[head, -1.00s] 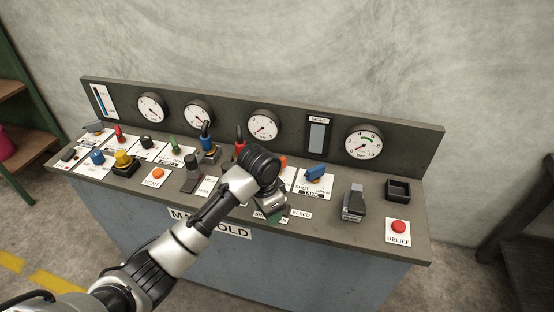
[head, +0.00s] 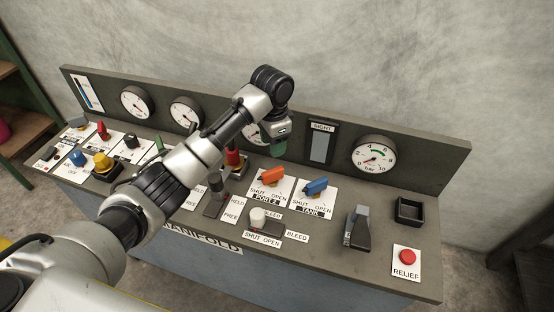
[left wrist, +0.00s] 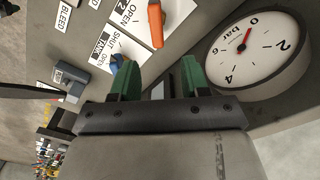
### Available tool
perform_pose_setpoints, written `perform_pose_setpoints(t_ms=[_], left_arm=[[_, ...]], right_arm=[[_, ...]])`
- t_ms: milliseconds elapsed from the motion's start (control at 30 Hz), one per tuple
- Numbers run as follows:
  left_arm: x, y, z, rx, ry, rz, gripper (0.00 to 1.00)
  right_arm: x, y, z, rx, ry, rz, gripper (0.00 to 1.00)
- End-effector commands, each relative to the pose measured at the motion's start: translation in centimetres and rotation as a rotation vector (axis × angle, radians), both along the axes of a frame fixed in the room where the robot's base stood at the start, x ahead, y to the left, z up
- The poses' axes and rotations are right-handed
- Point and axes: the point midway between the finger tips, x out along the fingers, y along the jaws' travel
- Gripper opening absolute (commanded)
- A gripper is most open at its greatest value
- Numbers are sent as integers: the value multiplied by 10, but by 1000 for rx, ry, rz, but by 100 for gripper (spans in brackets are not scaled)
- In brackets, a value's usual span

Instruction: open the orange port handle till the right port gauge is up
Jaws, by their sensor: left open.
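The orange port handle (head: 271,176) sits on a white SHUT/OPEN plate marked PORT 2 on the panel top; it also shows in the left wrist view (left wrist: 156,24). My left gripper (head: 274,142) is open and empty, up near the back panel, above and apart from the handle. Its green fingers are spread in the left wrist view (left wrist: 159,80). The gauge behind the orange handle (head: 253,134) is partly hidden by my arm. In the left wrist view that gauge (left wrist: 257,50) has its red needle near 0. My right gripper is not in view.
A blue TANK handle (head: 315,187) stands just right of the orange one. A white-topped BLEED lever (head: 258,217) is in front. A red handle (head: 234,158) is at the left.

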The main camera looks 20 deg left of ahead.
Motion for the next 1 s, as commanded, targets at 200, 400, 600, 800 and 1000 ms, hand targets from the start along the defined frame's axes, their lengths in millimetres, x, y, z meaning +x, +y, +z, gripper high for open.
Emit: perform_pose_setpoints(t_ms=[200, 400, 600, 800, 1000], left_arm=[[-1, 0, -30, 2, 5, 2, 46], [-2, 0, -69, 2, 6, 2, 46], [-1, 0, -96, 1, 2, 1, 46], [-1, 0, -106, 1, 1, 1, 46], [-1, 0, -106, 1, 1, 1, 46]], right_arm=[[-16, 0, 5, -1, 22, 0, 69], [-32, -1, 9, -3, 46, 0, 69], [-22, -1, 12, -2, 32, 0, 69], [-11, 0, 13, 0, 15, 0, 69], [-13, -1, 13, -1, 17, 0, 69]])
